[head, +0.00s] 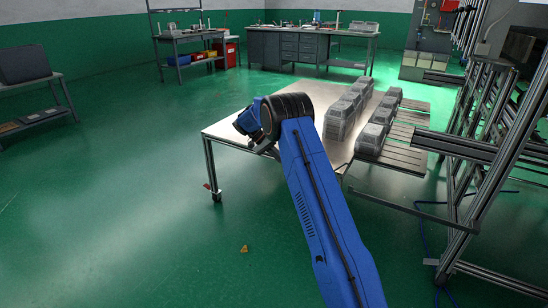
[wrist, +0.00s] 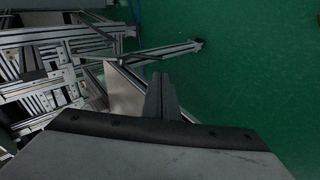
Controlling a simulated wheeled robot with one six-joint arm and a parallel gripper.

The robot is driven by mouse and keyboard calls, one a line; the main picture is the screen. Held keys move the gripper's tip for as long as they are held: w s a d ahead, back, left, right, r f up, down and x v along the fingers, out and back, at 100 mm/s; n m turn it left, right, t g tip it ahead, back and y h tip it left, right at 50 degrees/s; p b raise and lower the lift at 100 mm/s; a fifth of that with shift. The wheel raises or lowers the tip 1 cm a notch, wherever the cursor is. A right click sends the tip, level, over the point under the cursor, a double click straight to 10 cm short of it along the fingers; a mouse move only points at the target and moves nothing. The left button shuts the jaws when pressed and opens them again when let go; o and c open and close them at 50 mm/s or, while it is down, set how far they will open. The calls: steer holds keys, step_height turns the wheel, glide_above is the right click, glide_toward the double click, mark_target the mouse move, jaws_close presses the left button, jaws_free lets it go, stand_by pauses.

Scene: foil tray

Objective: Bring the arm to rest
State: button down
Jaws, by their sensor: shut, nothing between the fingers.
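My blue arm reaches forward from the bottom of the head view, and its wrist is folded to the left over the near left part of the metal table (head: 228,129). My gripper (wrist: 162,80) shows in the wrist view as two dark fingers close together, shut and empty. In the head view the fingers are mostly hidden by the wrist, and I cannot make them out clearly. No tray is at the gripper.
Stacks of foil trays (head: 339,122) stand on the table's right half. More trays (head: 370,139) sit on the slatted rack (head: 400,155) to the right. A metal frame (head: 480,195) rises at the right. Green floor (head: 110,210) is open at the left.

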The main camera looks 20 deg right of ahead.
steer(key=s+a+r+n+t+y, duration=0.2)
steer(key=s+a+r, duration=0.2)
steer(key=s+r, duration=0.8)
steer(key=s+a+r+n+t+y, duration=0.2)
steer(key=s+a+r+n+t, duration=0.1)
steer(key=s+r, duration=0.95)
steer(key=s+a+f+n+t+y, duration=0.1)
steer(key=s+a, duration=0.1)
steer(key=s, duration=0.9)
steer(key=s+a+f+n+t+y, duration=0.1)
steer(key=s+a+f+n+t, duration=0.1)
steer(key=s, duration=0.9)
steer(key=s+a+f+n+t+y, duration=0.1)
steer(key=s+a, duration=0.3)
steer(key=s, duration=0.6)
steer(key=shift+s+a+f+t, duration=0.15)
steer(key=shift+s+f+t, duration=0.25)
steer(key=shift+f+t, duration=0.3)
